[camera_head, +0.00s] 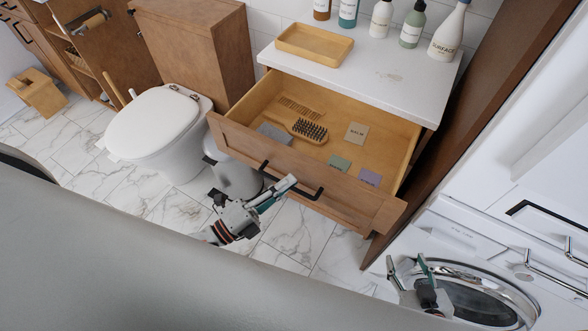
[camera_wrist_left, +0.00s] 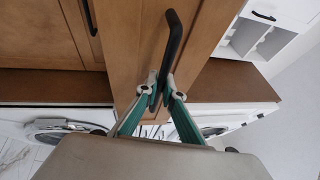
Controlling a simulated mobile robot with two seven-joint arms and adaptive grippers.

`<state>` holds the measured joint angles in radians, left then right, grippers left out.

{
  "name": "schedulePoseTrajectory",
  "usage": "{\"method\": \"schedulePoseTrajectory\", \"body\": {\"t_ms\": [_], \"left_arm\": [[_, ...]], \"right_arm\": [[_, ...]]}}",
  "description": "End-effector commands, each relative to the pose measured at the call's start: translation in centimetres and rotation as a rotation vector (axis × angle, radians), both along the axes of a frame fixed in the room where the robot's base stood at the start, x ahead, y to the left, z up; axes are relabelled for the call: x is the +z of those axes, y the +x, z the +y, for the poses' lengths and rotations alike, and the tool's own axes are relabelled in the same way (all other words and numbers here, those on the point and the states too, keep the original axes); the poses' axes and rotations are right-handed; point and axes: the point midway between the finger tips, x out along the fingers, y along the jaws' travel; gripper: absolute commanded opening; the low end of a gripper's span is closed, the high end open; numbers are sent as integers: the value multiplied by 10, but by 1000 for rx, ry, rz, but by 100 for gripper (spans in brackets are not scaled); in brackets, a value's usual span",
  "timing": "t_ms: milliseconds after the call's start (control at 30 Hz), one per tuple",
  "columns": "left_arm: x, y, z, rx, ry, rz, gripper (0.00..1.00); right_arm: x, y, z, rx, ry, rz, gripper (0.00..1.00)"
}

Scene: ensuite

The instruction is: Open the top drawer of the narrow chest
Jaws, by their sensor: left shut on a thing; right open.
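The narrow chest has a white top (camera_head: 375,75) and brown wood sides. Its top drawer (camera_head: 285,172) stands pulled well out, with its inside in plain view. A black bar handle (camera_head: 308,192) runs along the drawer front, and it also shows in the left wrist view (camera_wrist_left: 172,45). My left gripper (camera_head: 290,184) is at the handle, its fingers closed around the bar near one end; it also shows in the left wrist view (camera_wrist_left: 161,92). My right gripper (camera_head: 412,268) is open and empty in front of the washing machine, away from the chest.
The drawer holds a hairbrush (camera_head: 306,130), a comb (camera_head: 294,105) and several small packets. A wooden tray (camera_head: 313,45) and several bottles stand on the chest top. A toilet (camera_head: 160,122) is to the left, a washing machine (camera_head: 475,295) to the right. Marble floor (camera_head: 300,235) lies below the drawer.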

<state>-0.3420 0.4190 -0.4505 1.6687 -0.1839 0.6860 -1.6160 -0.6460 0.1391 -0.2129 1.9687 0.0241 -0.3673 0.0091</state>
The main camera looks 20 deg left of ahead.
Motion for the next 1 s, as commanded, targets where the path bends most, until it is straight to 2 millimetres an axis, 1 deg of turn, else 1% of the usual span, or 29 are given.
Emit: {"method": "schedulePoseTrajectory", "body": {"t_ms": [67,200,533,567,867,1000], "left_arm": [[-1,-5,2,1,2,3,0],[-1,-8,3,1,0,1,0],[-1,-9,3,1,0,1,0],[-1,-9,3,1,0,1,15],[0,-9,2,1,0,0,15],[-2,-14,6,1,1,2,15]], "right_arm": [[0,0,0,0,-1,2,50],[-2,-2,-1,-1,-2,7,50],[-6,-4,-1,-1,-4,13,50],[-5,-4,-1,-1,-4,13,50],[-3,-3,-2,-1,-4,9,50],[-3,-3,-2,1,-6,9,50]]}}
